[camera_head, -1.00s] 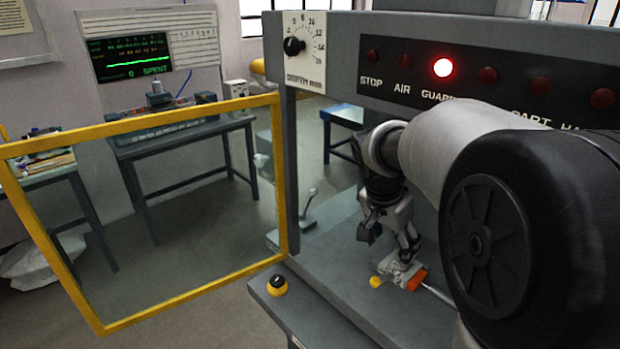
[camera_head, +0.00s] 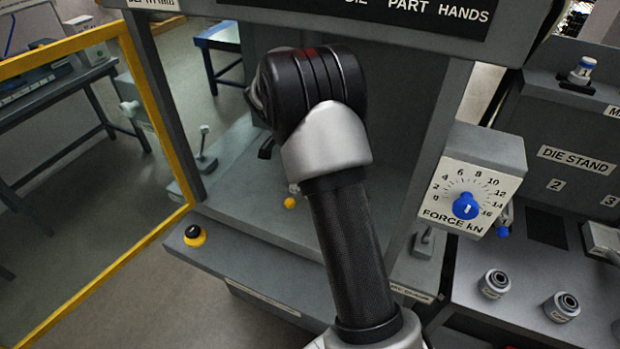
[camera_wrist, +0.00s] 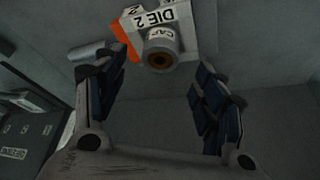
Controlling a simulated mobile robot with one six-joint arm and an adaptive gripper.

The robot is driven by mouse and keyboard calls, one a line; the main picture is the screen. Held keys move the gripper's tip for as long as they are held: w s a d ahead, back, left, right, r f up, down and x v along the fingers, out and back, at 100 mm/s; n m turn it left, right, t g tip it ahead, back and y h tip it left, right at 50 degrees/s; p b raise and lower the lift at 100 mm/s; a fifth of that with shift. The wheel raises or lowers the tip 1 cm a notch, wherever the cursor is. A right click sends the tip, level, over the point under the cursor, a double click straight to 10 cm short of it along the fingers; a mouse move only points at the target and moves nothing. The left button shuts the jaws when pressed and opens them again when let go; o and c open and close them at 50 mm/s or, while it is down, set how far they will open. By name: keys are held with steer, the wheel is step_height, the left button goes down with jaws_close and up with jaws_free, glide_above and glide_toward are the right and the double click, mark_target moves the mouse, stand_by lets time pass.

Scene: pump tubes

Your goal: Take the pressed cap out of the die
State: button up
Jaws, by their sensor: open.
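In the wrist view the die (camera_wrist: 181,20) is a white and orange block marked "DIE 2", at the top of the picture. The cap (camera_wrist: 160,50), a grey cylinder with a dark brownish centre and a "CAP" label, sits at the die's near side. My gripper (camera_wrist: 162,78) is open with nothing between its fingers. The cap lies ahead of the fingers, between their lines and nearer the left finger; I cannot tell whether they touch. In the head view my arm hides the gripper, the cap and most or all of the die.
The press posts stand on both sides of my arm. A yellow-framed guard (camera_head: 160,110) stands open at left. A yellow knob (camera_head: 289,203) shows beside my arm. The force dial box (camera_head: 483,160) is at right, with the die stand (camera_head: 587,160) and two grey cylinders (camera_head: 494,284) beyond.

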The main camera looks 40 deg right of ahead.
steer(key=b+x, duration=0.1)
steer(key=x, duration=0.5)
steer(key=shift+d+b, duration=0.1)
steer(key=shift+b, duration=0.2)
steer(key=shift+c, duration=0.4)
steer(key=c, duration=1.2)
